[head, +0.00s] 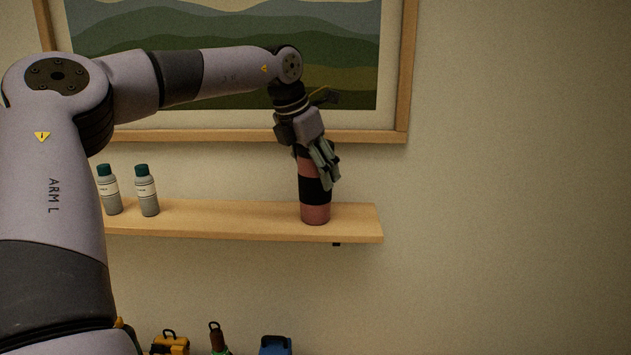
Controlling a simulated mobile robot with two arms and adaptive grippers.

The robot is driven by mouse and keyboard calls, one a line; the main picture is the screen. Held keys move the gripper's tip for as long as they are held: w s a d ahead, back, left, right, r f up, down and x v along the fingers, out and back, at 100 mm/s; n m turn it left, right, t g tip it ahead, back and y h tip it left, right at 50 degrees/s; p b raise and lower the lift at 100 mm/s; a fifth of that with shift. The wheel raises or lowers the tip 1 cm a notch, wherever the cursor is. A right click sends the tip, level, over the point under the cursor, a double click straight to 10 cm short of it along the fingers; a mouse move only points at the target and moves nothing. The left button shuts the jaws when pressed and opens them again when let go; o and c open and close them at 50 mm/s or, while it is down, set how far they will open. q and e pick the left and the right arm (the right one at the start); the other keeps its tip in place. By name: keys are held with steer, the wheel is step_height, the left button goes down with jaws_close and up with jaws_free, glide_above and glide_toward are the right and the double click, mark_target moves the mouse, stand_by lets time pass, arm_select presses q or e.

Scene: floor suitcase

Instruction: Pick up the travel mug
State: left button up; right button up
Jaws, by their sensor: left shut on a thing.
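The travel mug (315,213) is a tall reddish cylinder with a black band around its middle. It stands upright at the right part of the wooden wall shelf (250,219), and its base appears to rest on the board. My left gripper (325,170) comes down from above and is shut on the mug's upper part. My right gripper is not in view.
Two grey bottles with dark green caps (109,190) (147,191) stand on the shelf to the left. A framed landscape picture (404,75) hangs just above. Below are a yellow case (172,345), a green-and-brown item (217,340) and a blue case (275,346). The wall at right is bare.

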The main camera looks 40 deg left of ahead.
arm_select(q)
steer(key=c, duration=0.3)
